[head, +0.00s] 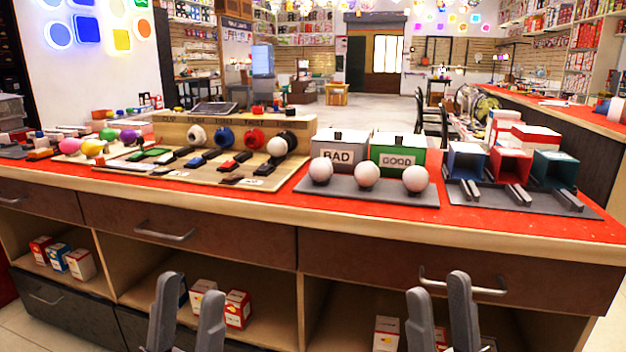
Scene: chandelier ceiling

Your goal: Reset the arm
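My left gripper (190,289) is at the bottom of the head view, left of the middle. Its two grey fingers point up and stand apart, with nothing held between them. My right gripper (438,287) is at the bottom, right of the middle. Its fingers also stand apart and hold nothing. Both grippers appear in front of the counter, below the level of its red top (330,212). The arms behind the fingers are mostly out of view.
The counter holds white balls on a grey tray (340,190), a BAD box (338,155), a GOOD box (397,158), coloured open bins (510,165) and a wooden rack (175,133). Drawer handles (165,233) stick out. Small cartons (238,308) sit on the shelves below.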

